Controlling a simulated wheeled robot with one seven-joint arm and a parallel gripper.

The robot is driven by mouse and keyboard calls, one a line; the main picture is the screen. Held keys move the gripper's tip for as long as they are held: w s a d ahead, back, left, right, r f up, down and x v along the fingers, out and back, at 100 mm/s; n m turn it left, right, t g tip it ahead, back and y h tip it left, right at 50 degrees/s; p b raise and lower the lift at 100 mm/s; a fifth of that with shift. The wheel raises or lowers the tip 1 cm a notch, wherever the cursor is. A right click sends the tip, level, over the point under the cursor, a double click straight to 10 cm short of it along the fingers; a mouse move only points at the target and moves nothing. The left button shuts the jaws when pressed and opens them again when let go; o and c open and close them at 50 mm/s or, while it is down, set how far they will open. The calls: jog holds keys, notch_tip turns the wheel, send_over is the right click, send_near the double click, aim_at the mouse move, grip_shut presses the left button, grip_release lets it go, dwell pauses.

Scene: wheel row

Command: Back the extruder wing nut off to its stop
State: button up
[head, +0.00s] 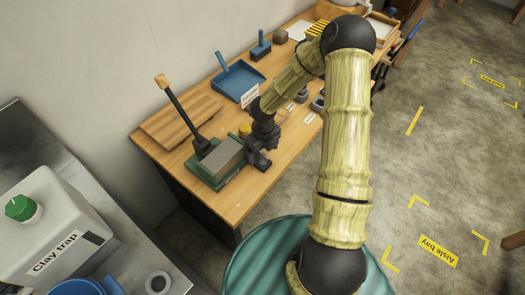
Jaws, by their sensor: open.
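The extruder (222,157) is a grey block on a green base at the table's near left corner. A black lever (183,108) with a wooden end rises from it, tilted to the left. My gripper (259,161) is at the extruder's right end, low over the table, and it is open. I cannot tell whether its fingers touch anything. The wing nut cannot be made out; my dark wrist and gripper cover that end of the extruder.
The wooden table (233,200) also bears brown boards (178,122), a blue dustpan (238,80), a small yellow item (245,129) and a white sign (250,96). A container labelled "Clay trap" (48,225) stands on a grey counter at left.

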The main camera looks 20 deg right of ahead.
aim_at(263, 152)
jog(key=shift+o, duration=1.1)
notch_tip(263, 152, up, 7)
jog(key=p, duration=0.8)
